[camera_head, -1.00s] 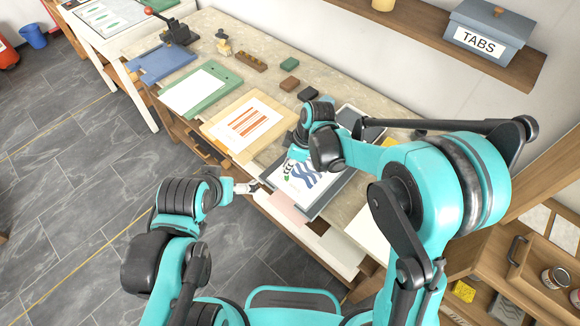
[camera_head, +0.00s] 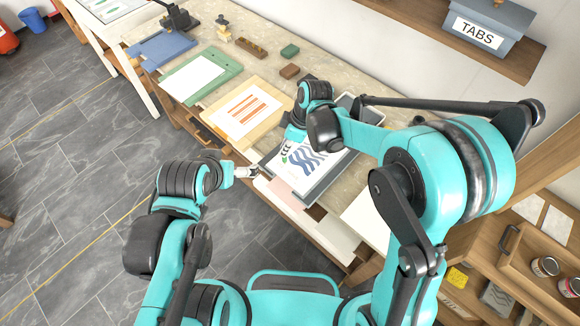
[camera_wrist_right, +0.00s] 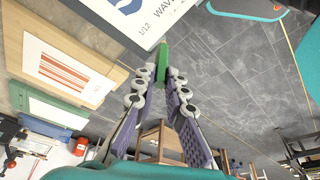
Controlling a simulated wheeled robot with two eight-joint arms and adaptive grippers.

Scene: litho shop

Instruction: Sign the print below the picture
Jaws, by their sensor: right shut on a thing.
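The print (camera_head: 303,160) with blue waves lies on a dark grey tray (camera_head: 316,187) at the bench's front edge. In the right wrist view, the print's lower margin (camera_wrist_right: 150,15) reads "1/12 WAVE". My right gripper (camera_wrist_right: 166,78) is shut on a slim green thing (camera_wrist_right: 161,58), perhaps a pencil, by the tray's edge. I cannot tell whether its tip touches the paper. In the head view my right gripper (camera_head: 287,148) is over the print's left part, partly hidden by its wrist. My left gripper (camera_head: 252,172) is just left of the tray; its jaw state is unclear.
Left of the tray lie a wooden board (camera_head: 213,116) with an orange-striped print and a green board (camera_head: 168,89) with blank paper. Small blocks (camera_head: 289,71) sit behind. Grey floor is open left.

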